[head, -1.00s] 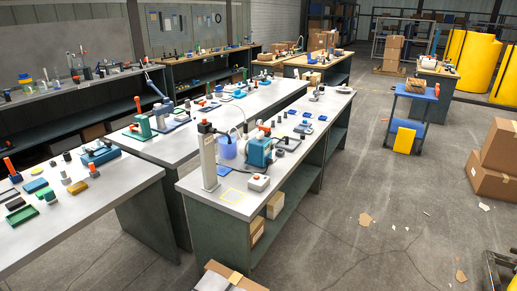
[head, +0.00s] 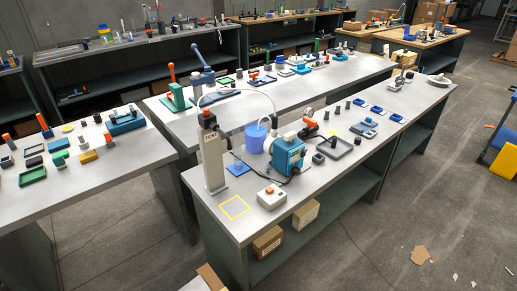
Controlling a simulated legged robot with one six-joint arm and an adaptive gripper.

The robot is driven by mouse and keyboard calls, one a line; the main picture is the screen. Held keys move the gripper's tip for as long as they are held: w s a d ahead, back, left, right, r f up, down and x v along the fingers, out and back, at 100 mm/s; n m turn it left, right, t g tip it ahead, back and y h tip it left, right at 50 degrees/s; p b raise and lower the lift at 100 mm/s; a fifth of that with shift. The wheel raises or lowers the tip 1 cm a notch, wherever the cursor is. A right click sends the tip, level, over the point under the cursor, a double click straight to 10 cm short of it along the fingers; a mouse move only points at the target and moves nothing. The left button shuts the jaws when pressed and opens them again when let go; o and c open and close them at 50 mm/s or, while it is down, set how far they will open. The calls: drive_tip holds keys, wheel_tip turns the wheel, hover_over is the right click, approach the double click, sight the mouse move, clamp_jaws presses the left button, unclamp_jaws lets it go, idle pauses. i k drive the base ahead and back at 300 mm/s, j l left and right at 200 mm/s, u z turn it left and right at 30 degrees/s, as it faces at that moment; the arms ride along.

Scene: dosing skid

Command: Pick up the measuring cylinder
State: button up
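I cannot pick out a measuring cylinder with certainty in the head view. Slim upright glass-like items (head: 123,28) stand on the far back bench, too small to identify. On the nearest grey bench (head: 330,185), a tall pale post (head: 213,160) with a black and orange top stands near the left end. A blue translucent bucket (head: 255,139) stands behind the blue pump (head: 287,154), and a thin hose arches from the post toward the bucket and pump. An empty yellow square outline (head: 234,208) is marked on the bench top near its front corner. My gripper is not in view.
A white box with a red button (head: 271,198) sits at the near bench edge. A black tray (head: 335,147) lies right of the pump. Cardboard boxes (head: 267,242) fill part of the lower shelf. Open floor lies to the right, with scraps (head: 420,255) and a blue cart (head: 505,140).

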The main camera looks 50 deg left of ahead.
sight(238, 168)
drive_tip(key=i+u, duration=0.35)
drive_tip(key=i, duration=0.25)
drive_tip(key=i+l+u, duration=0.25)
drive_tip(key=i+u, duration=0.15)
drive_tip(key=i, duration=0.2)
drive_tip(key=i+u, duration=0.15)
drive_tip(key=u, duration=0.25)
drive_tip(key=i+u, duration=0.2)
drive_tip(key=u, duration=0.2)
drive_tip(key=i+u, duration=0.15)
drive_tip(key=u, duration=0.25)
drive_tip(key=i+l+u, duration=0.1)
drive_tip(key=u, duration=0.25)
drive_tip(key=i+u, duration=0.35)
drive_tip(key=i+l+u, duration=0.1)
drive_tip(key=u, duration=0.25)
drive_tip(key=i+l+u, duration=0.2)
drive_tip(key=u, duration=0.15)
